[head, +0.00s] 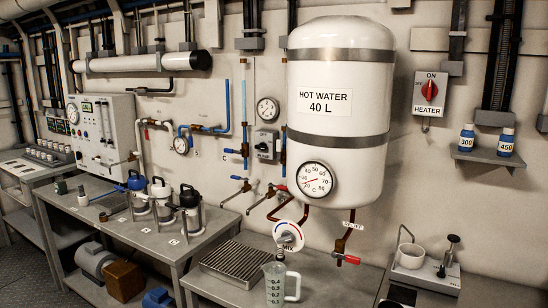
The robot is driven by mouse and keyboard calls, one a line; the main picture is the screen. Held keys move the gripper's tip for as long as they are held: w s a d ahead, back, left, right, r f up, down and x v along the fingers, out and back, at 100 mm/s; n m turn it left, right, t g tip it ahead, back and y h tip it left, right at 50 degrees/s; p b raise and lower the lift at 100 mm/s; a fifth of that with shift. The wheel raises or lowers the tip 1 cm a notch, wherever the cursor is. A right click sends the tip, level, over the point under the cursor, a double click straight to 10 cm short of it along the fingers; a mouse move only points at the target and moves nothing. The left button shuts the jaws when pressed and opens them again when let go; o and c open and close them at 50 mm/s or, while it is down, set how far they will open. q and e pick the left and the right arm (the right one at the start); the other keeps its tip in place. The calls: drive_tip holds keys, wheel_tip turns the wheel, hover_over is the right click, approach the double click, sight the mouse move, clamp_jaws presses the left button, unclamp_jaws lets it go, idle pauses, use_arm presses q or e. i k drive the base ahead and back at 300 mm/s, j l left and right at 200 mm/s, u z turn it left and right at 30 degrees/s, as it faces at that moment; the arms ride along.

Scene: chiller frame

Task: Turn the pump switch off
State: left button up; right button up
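A small grey switch box (264,144) is on the wall left of the hot water tank, under a round gauge. It has a dark knob and a small label that seems to read PUMP. The knob is too small for me to tell its position. A separate grey box with a red knob (429,91), marked ON and HEATER, is on the wall right of the tank. Neither of my grippers shows in the head view.
The white hot water tank (340,115) bulges out right of the switch box. Valves with red levers (283,187) and a MIX dial (288,236) sit below. A jug (276,284) stands on the front bench near a drain grate (237,263). Canisters (161,196) stand on the left bench.

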sight(263, 146)
drive_tip(key=i+j, duration=0.15)
drive_tip(key=j, duration=0.2)
drive_tip(key=i+j, duration=0.1)
drive_tip(key=j, duration=0.25)
drive_tip(key=i+j, duration=0.15)
drive_tip(key=j, duration=0.25)
drive_tip(key=i+j, duration=0.1)
drive_tip(key=j, duration=0.25)
drive_tip(key=i+j, duration=0.15)
drive_tip(key=j, duration=0.2)
drive_tip(key=z, duration=1.65)
